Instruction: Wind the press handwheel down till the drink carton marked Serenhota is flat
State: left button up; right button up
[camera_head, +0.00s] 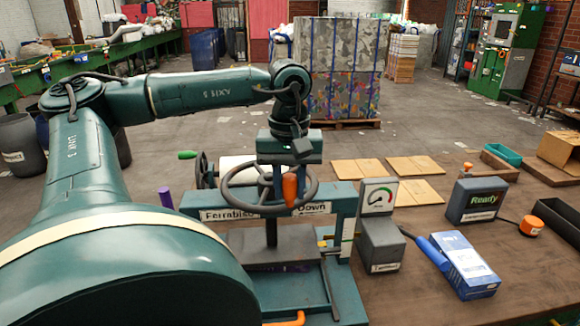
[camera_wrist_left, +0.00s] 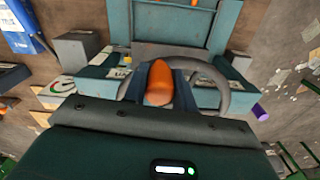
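The press handwheel (camera_head: 238,205) is a grey ring above the teal press frame (camera_head: 345,200), whose label reads "Down". Its orange knob (camera_head: 290,191) stands upright on the near right of the rim. My left gripper (camera_head: 289,178) points down over the knob. In the left wrist view its fingers flank the orange knob (camera_wrist_left: 159,83) closely on both sides, seemingly shut on it. Below the wheel, the spindle meets a dark plate (camera_head: 265,245). I cannot make out a carton marked Serenhota; my arm and the press hide part of that space. My right gripper is not in view.
Farther right are a blue-and-white box (camera_head: 466,266), a "Ready" display (camera_head: 477,201) and an orange button (camera_head: 531,225). Flat tan sheets (camera_head: 415,165) lie behind.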

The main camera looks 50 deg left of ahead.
pick_arm(q)
jog(key=o, duration=0.5)
jog(key=shift+c, duration=0.2)
notch_tip(320, 180, up, 13)
jog(key=shift+r, duration=0.1)
